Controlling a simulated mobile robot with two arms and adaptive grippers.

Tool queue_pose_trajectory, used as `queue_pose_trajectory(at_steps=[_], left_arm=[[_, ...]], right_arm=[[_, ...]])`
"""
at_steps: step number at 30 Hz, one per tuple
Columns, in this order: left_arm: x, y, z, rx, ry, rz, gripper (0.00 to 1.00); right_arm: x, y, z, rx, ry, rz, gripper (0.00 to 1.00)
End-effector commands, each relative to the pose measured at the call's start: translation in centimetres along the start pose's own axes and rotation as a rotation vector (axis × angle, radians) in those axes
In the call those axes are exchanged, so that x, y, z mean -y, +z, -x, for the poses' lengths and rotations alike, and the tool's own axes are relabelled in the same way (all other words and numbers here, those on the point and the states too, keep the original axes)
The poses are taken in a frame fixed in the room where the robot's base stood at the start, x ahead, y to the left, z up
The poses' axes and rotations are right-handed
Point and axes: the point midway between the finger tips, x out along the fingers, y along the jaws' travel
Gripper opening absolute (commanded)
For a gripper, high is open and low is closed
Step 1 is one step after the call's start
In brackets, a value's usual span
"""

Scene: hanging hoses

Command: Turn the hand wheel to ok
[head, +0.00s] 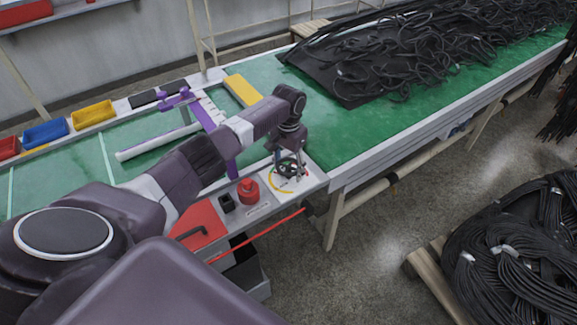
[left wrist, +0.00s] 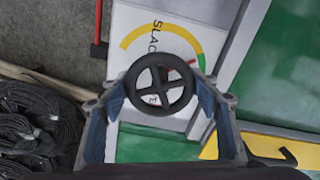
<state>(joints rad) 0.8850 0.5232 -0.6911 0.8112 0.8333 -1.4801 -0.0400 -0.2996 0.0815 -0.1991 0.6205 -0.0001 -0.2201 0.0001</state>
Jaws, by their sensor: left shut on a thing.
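The hand wheel (head: 287,168) is a small black wheel with spokes on the light panel at the bench's front edge. In the left wrist view the hand wheel (left wrist: 136,84) sits between the fingertips. My left gripper (head: 289,164) points down over it and is shut on its rim, one finger at each side. Around the wheel is a dial (left wrist: 185,32) with a yellow arc, the letters "SLAC" and a green part at the right. A small red mark shows by the wheel, partly hidden. My right gripper is not in view.
A red knob (head: 248,191) and a black block (head: 227,203) stand left of the wheel. A purple frame (head: 205,112) is behind. Black hoses (head: 420,55) lie on the green bench, and more coils (head: 515,250) lie at right.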

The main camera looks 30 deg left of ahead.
Motion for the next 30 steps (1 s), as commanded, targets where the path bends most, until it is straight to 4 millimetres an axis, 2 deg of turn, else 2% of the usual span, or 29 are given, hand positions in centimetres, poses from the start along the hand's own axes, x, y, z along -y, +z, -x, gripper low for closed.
queue_pose_trajectory(at_steps=[15,21,30], left_arm=[[0.01,-0.06,0.04,-0.002,0.001,-0.439,0.33],[0.01,-0.08,0.04,-0.002,0.0,-0.545,0.33],[0.04,-0.1,0.07,-0.003,0.0,-0.614,0.33]], right_arm=[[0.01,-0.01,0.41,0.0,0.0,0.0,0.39],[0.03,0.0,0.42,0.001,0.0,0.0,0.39],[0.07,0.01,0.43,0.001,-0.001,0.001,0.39]])
